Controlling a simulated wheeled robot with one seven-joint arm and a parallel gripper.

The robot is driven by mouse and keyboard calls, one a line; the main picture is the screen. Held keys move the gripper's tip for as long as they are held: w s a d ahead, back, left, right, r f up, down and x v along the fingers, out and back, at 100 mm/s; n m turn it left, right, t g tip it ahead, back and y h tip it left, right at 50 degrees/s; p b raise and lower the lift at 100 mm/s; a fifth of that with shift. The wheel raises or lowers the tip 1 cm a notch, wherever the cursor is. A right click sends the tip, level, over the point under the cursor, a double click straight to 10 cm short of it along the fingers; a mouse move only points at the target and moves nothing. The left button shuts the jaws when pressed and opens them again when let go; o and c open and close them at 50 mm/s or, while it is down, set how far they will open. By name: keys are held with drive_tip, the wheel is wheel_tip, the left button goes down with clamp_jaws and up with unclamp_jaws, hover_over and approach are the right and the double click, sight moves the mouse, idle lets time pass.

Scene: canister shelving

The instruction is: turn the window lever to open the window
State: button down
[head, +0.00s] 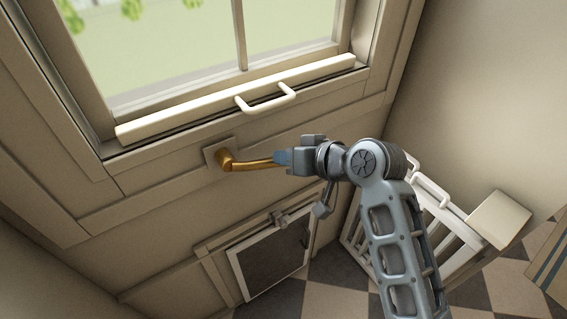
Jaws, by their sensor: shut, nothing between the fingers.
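The brass window lever (248,164) is mounted on a square plate (212,152) on the wood panel below the window (180,45). The lever points to the right, close to level. My gripper (282,158) is shut at the lever's free end, with its bluish fingertips over or against the tip. I cannot tell whether they touch. The window's pale bottom rail (190,107) has a white pull handle (268,101). The rail lies along the sill, and no clear gap shows below it.
Below the lever is a small framed dark panel (270,262) with a latch (281,221). A white slatted gate (450,236) and a pale box-like piece (499,218) stand at right over a checkered floor (335,294). The wall left of the lever is clear.

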drive_tip(key=s+a+f+m+y+b, duration=0.5)
drive_tip(key=a+f+m+y+b, duration=0.3)
drive_tip(key=b, duration=0.5)
drive_tip(key=shift+s+f+m+y+b, duration=0.2)
drive_tip(key=shift+f+m+y+b, duration=0.25)
drive_tip(key=shift+f+m, duration=0.9)
drive_tip(key=shift+r+m, duration=0.35)
